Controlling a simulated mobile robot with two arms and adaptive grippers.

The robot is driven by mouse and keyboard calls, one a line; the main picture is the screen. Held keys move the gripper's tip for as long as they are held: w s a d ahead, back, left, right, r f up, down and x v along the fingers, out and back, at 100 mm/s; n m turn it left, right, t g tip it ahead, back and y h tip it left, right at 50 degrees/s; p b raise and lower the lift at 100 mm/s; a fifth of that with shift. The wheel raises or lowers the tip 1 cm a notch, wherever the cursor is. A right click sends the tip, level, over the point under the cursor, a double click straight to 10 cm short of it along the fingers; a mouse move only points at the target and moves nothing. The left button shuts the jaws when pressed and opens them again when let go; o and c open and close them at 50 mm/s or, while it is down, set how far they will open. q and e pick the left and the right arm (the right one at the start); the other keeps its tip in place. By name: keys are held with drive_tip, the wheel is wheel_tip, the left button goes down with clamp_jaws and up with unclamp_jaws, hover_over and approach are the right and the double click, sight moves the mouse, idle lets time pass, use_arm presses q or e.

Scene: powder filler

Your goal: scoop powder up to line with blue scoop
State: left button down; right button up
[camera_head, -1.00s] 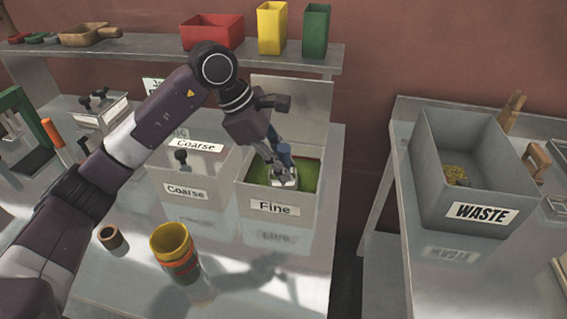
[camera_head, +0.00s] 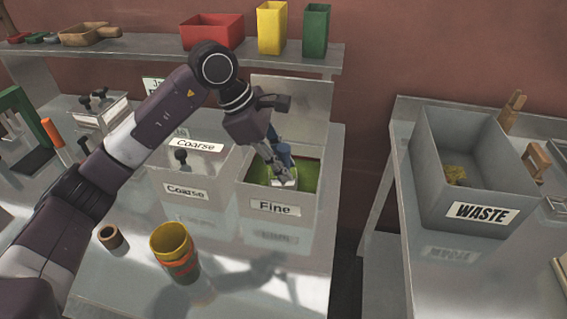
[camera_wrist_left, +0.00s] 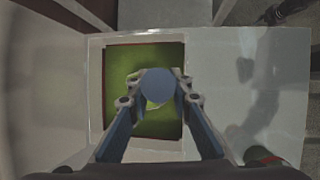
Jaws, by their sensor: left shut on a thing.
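My left gripper (camera_head: 280,168) is inside the open top of the bin labelled "Fine" (camera_head: 250,206), which holds green powder (camera_head: 307,174). The left wrist view shows the gripper's fingers (camera_wrist_left: 158,98) shut on the blue scoop (camera_wrist_left: 157,86), seen end-on over the green powder (camera_wrist_left: 118,82). In the head view, a bit of blue (camera_head: 283,152) shows between the fingers, with a pale part beneath at the powder. How full the scoop is cannot be seen. A yellow cup (camera_head: 171,243) with orange and green bands stands on the table in front. My right gripper is not in view.
The closed "Coarse" bin (camera_head: 186,192) stands directly left of the Fine bin. A small brown ring (camera_head: 110,237) lies on the table left of the cup. The grey WASTE bin (camera_head: 436,205) stands on a separate table at right. A shelf (camera_head: 150,45) runs behind.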

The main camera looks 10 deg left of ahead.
use_arm(q)
drive_tip(key=shift+r+m+t+p, duration=0.15)
drive_tip(key=shift+r+t+p, duration=0.4)
drive_tip(key=shift+r, duration=2.3)
drive_tip(key=shift+r+m+t+p, duration=0.15)
drive_tip(key=shift+r+t+p, duration=0.4)
drive_tip(key=shift+r, duration=2.3)
